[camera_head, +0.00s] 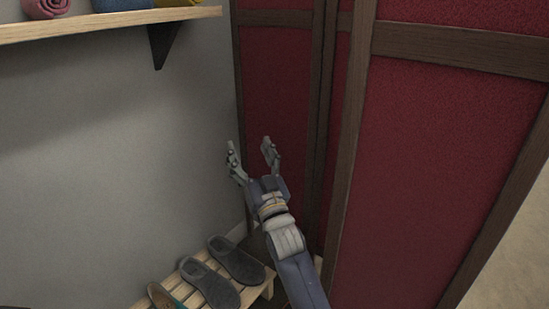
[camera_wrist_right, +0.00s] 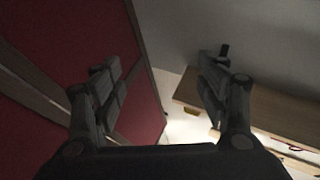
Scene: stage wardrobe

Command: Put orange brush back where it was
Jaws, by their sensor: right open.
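No orange brush can be made out in either view. My right gripper (camera_head: 250,156) is open, with nothing between its fingers. It is raised in front of the corner where the grey wall meets the red folding screen (camera_head: 432,160), above the slatted shoe rack. In the right wrist view, the open fingers of the right gripper (camera_wrist_right: 160,72) frame the grey wall, with the red screen on the left. My left gripper is not in view.
A wooden wall shelf (camera_head: 110,24) with a pink roll (camera_head: 46,8) and other rolls is at the upper left. Dark slippers (camera_head: 236,261) and a partly cut-off tan-and-teal item (camera_head: 162,296) sit on the low slatted rack (camera_head: 258,288). A wooden board (camera_wrist_right: 275,112) shows in the right wrist view.

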